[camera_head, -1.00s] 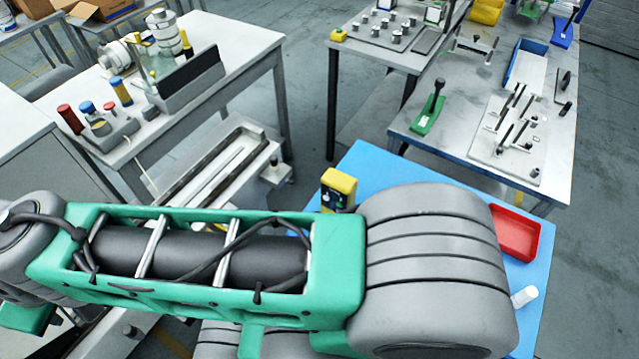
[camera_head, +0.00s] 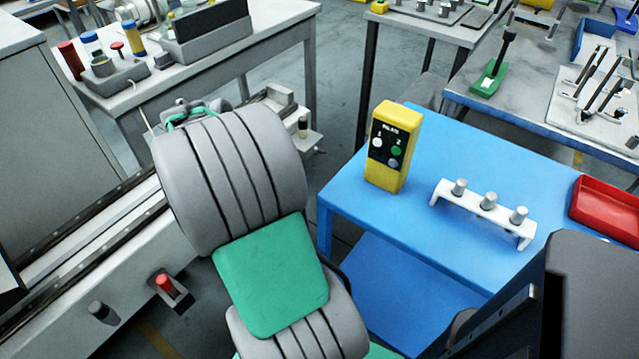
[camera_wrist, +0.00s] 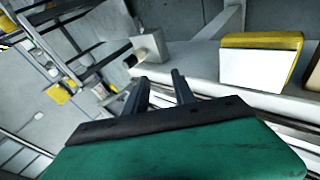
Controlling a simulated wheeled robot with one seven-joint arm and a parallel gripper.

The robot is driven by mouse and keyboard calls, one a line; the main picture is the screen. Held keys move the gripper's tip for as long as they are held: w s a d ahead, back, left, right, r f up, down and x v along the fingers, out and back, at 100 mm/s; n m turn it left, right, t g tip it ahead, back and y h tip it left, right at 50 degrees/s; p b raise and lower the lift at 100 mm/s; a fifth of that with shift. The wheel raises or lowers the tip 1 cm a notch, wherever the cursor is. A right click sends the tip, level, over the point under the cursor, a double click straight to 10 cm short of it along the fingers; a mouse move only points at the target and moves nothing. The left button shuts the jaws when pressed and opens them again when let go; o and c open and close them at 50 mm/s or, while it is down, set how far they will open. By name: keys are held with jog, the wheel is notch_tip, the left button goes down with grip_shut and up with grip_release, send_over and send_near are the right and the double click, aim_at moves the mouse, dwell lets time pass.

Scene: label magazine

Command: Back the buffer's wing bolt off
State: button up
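In the wrist view my gripper (camera_wrist: 160,77) shows two dark fingers standing apart, with nothing between them. A grey block (camera_wrist: 151,46) with a small stub on its left side lies just beyond the fingertips, apart from them. I cannot tell whether it is the buffer. No wing bolt can be made out for certain in either view. In the head view a small dark post (camera_head: 303,126) stands on a grey ledge at the rail's far end; I cannot tell what it is.
A blue table (camera_head: 450,150) holds a yellow control box (camera_head: 393,148), a white peg rack (camera_head: 485,207) and a red tray (camera_head: 606,209). A red button (camera_head: 165,283) sits on the grey machine at left. In the wrist view a yellow-and-white block (camera_wrist: 262,62) is at right.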

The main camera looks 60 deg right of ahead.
aim_at(319, 152)
jog(key=s+d+f+g+b, duration=0.1)
jog(key=s+d+f, duration=0.1)
jog(key=d+f, duration=0.2)
jog(key=s+d+f+h+b, duration=0.1)
jog(key=s+d+f+b, duration=0.1)
jog(key=d+f, duration=0.3)
jog(key=s+d+f+g+b, duration=0.1)
jog(key=s+d+f, duration=0.3)
jog(key=d, duration=0.1)
jog(key=shift+d+f+g+h+b, duration=0.3)
jog(key=shift+d+f+b, duration=0.05)
jog(key=shift+w, duration=0.1)
jog(key=shift+c, duration=0.4)
grip_shut()
